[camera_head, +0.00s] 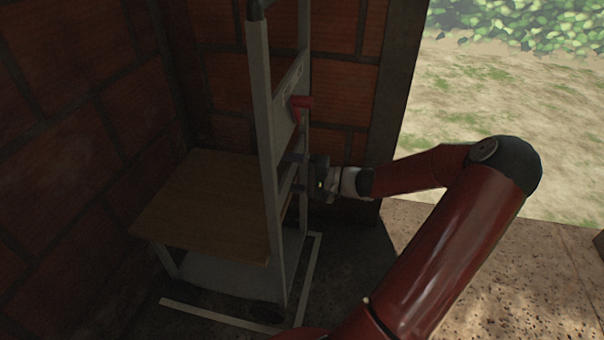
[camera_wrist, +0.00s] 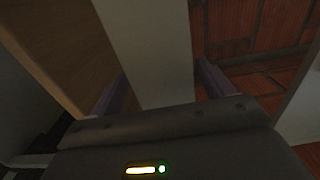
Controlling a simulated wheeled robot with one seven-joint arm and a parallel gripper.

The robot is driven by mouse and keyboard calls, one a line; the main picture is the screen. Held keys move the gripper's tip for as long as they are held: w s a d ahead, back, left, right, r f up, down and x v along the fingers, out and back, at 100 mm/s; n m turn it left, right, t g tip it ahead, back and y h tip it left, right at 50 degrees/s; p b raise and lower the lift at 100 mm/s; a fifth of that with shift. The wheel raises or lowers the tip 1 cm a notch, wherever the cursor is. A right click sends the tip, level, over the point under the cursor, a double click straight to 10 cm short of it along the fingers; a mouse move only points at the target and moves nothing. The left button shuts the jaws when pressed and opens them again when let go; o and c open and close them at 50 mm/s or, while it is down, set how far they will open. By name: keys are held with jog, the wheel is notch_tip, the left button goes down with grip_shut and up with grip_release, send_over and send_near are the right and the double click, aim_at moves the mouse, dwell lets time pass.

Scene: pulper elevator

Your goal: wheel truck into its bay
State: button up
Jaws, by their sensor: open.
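The truck (camera_head: 264,110) is a tall grey upright frame with a red part on it and a low base plate. It stands upright in the brick corner. Pale lines on the floor (camera_head: 312,275) mark the bay, and the truck's foot is inside or along them; its far side is hidden. My gripper (camera_head: 302,178) is at the truck's frame, at about mid height. In the wrist view a pale grey bar (camera_wrist: 152,55) of the frame lies between my two open fingers. I cannot tell whether either finger touches it.
A wooden board or low table (camera_head: 205,200) is in the corner, beside or behind the truck's frame. Brick walls (camera_head: 75,130) close the left and back. A dark post (camera_head: 400,80) edges the opening at right, with sunlit ground (camera_head: 500,120) outside. Paved floor (camera_head: 500,270) lies at lower right.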

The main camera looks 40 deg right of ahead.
jog(key=shift+r, duration=0.1)
jog(key=shift+s+d, duration=0.1)
jog(key=shift+d, duration=0.1)
jog(key=p+v, duration=0.3)
jog(key=v, duration=0.8)
jog(key=shift+s, duration=0.3)
jog(key=shift+d, duration=0.2)
